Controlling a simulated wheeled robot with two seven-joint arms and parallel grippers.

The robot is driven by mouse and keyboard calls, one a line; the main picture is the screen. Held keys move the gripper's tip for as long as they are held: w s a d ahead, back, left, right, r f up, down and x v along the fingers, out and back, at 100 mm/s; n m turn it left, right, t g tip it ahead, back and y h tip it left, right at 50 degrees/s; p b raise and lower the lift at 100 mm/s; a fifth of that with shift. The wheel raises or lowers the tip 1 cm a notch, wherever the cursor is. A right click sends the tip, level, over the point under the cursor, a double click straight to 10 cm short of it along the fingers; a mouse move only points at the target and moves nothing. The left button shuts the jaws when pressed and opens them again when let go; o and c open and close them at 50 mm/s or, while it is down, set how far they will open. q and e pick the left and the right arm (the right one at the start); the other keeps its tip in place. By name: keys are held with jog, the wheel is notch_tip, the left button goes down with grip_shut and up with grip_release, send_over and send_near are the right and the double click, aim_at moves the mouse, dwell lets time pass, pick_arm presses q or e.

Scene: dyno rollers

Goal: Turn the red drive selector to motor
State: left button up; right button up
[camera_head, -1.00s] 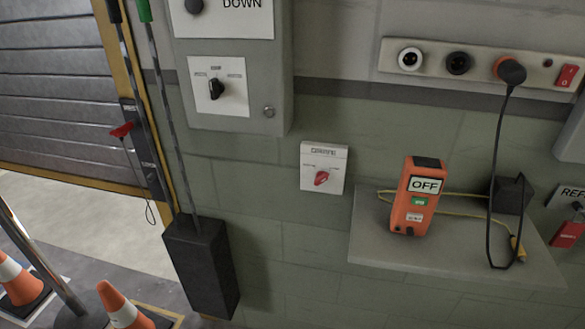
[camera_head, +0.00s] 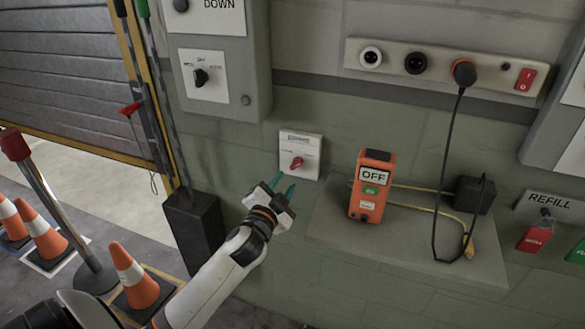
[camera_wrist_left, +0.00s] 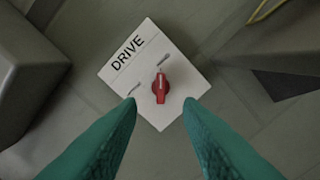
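The red drive selector (camera_head: 297,163) is a small knob on a white plate (camera_head: 299,143) on the wall. In the left wrist view the red knob (camera_wrist_left: 160,88) sits on the white plate marked DRIVE (camera_wrist_left: 142,63), between two small printed labels too small to read. My left gripper (camera_head: 282,187) is just below and left of the knob in the head view. Its teal fingers are apart and empty. In the wrist view the left gripper's fingertips (camera_wrist_left: 161,103) lie either side of the knob's lower part, apart from it. My right gripper is not in view.
An orange box reading OFF (camera_head: 370,187) stands on a wall shelf (camera_head: 330,226) to the right, with a yellow cable and a black plug. A grey cabinet (camera_head: 245,60) is above left. Traffic cones (camera_head: 135,278) stand on the floor.

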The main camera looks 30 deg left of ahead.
aim_at(295, 167)
pick_arm(q)
jog(key=x, duration=0.6)
jog(key=shift+w+a+p, duration=0.1)
jog(key=shift+w+p, duration=0.25)
grip_shut()
